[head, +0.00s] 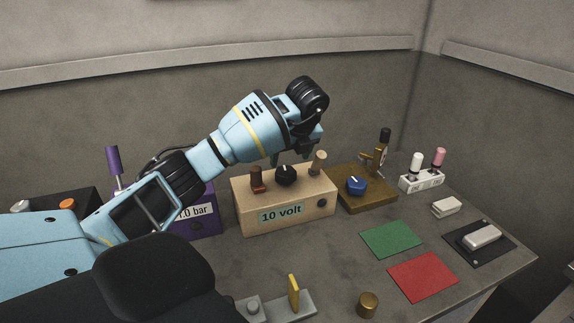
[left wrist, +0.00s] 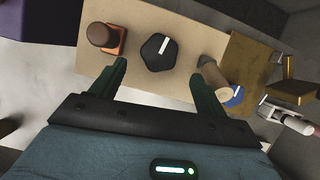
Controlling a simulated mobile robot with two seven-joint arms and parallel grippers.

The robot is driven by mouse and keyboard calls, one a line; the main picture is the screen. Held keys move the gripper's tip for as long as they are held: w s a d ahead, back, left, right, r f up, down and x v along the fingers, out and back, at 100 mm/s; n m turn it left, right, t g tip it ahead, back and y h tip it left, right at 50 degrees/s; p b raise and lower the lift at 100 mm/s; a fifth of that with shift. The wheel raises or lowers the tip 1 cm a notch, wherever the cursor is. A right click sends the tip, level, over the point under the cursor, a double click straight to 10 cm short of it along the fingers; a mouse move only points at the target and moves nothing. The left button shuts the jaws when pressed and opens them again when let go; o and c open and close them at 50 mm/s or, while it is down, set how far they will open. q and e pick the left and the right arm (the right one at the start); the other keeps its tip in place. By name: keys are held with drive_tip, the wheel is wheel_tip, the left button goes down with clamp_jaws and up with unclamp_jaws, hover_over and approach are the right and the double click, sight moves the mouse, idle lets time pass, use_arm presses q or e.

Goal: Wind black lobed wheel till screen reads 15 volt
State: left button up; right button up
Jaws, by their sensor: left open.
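The black lobed wheel (head: 286,175) sits on top of a beige box (head: 310,207), with a white pointer line on its top. The screen (head: 281,213) on the box's front reads 10 volt. My left gripper (head: 296,155) is above the box, tilted downward, and hides part of its back. In the left wrist view, the open fingers (left wrist: 163,84) lie on either side of and short of the wheel (left wrist: 158,52), with nothing between them. My right gripper is not in view.
On the same box, a brown knob on an orange base (head: 258,181) and a tan peg (head: 318,162) flank the wheel. A blue knob (head: 356,185) on a brown box stands to the right. A purple box (head: 201,222) stands left. Green (head: 391,239) and red mats lie at front right.

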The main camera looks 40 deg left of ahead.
sight(286, 171)
use_arm(q)
drive_tip(key=x, duration=0.7)
drive_tip(key=shift+a+f, duration=0.1)
drive_tip(key=shift+f, duration=0.2)
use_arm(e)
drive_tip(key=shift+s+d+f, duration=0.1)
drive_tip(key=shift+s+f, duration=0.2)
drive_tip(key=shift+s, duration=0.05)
use_arm(q)
drive_tip(key=shift+c, duration=0.8)
drive_tip(key=c, duration=0.8)
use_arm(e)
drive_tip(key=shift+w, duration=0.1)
use_arm(q)
drive_tip(key=shift+r+m, duration=0.1)
drive_tip(key=shift+m, duration=0.2)
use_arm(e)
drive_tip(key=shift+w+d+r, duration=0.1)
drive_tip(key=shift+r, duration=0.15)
